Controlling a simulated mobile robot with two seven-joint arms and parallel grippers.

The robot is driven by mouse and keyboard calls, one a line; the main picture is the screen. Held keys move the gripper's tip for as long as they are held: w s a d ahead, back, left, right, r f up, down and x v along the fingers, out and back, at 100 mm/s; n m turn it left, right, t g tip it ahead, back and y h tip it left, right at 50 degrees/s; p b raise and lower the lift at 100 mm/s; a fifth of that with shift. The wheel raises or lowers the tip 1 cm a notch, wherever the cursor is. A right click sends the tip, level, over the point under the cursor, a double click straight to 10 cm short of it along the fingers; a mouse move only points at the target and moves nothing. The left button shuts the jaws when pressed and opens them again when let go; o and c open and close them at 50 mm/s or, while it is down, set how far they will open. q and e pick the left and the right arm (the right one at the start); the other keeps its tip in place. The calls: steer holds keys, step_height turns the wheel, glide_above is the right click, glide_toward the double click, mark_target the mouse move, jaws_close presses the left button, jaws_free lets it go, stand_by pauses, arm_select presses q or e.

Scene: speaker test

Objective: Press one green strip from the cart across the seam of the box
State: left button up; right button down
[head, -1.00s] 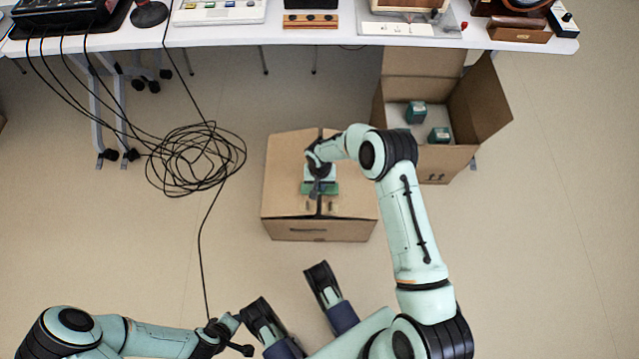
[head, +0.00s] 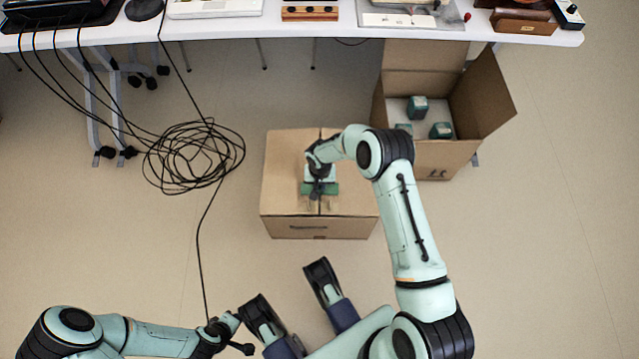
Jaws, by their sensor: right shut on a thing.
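The closed cardboard box (head: 285,185) stands on the floor in the middle, its seam running from back to front under my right gripper. My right gripper (head: 319,186) points down over the box top, shut on a green strip (head: 332,188). The strip lies crosswise over the seam at the box top; I cannot tell whether it is fully pressed flat. My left gripper (head: 238,346) is low in the picture, apart from the box, and its jaws are too small to read. I see no cart.
An open carton (head: 488,100) with several teal-and-grey items stands behind right of the box. A coil of black cable (head: 195,157) lies on the floor at left. A white table (head: 340,31) crosses the back, with equipment on it. Floor at right is clear.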

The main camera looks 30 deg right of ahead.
steer(key=shift+f+b, duration=0.5)
steer(key=shift+f, duration=0.65)
steer(key=c, duration=1.1)
jaws_free()
steer(key=shift+r, duration=0.1)
steer(key=shift+r+p, duration=2.2)
steer(key=shift+r, duration=1.8)
